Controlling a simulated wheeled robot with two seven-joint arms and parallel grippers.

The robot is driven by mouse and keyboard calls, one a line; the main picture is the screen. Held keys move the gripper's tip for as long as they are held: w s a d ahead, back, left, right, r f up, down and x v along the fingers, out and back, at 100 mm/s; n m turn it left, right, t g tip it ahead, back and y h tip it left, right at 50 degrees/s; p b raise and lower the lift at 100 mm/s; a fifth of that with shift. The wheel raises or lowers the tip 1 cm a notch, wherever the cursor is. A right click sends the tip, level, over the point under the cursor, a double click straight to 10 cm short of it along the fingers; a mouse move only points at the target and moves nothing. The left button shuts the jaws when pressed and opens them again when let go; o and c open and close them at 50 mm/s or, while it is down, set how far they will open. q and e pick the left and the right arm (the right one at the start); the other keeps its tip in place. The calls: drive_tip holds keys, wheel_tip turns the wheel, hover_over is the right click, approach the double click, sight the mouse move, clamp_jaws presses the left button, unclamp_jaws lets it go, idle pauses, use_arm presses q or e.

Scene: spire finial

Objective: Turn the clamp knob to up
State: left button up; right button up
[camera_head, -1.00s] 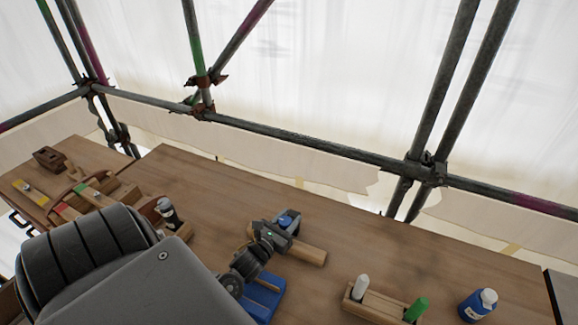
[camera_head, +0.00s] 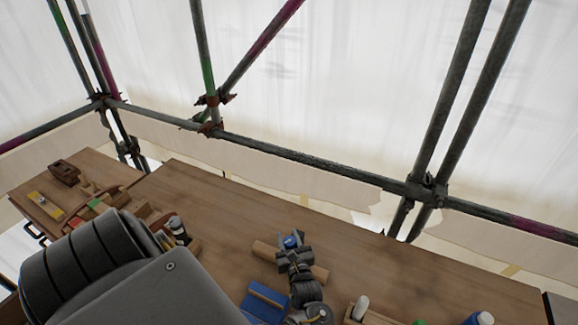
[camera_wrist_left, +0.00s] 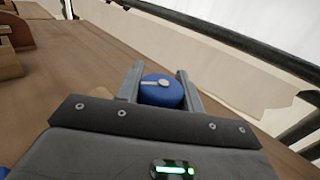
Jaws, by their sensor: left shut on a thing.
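The clamp knob (camera_head: 290,241) is blue and sits by a wooden bar (camera_head: 266,250) on the bench. My left gripper (camera_head: 291,243) is at the knob, shut on it. In the left wrist view the round blue knob (camera_wrist_left: 160,94) lies between the two grey fingers (camera_wrist_left: 161,84), with a pale pointer across its top. My gripper hides most of the clamp below the knob. My right gripper does not show.
A blue block (camera_head: 264,303) lies just left of my wrist. A wooden holder (camera_head: 370,318) with a white-topped item stands at the lower right, near a blue bottle (camera_head: 479,318). Tools lie on the left bench (camera_head: 95,165). Scaffold tubes (camera_head: 300,157) run behind the bench.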

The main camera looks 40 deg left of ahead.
use_arm(q)
drive_tip(key=shift+s+a+r+n+g+y, duration=0.1)
drive_tip(key=shift+n+g+y, duration=0.6)
drive_tip(key=shift+n+g, duration=0.5)
drive_tip(key=shift+g, duration=0.3)
drive_tip(key=o, duration=1)
drive_tip(key=shift+a, duration=0.1)
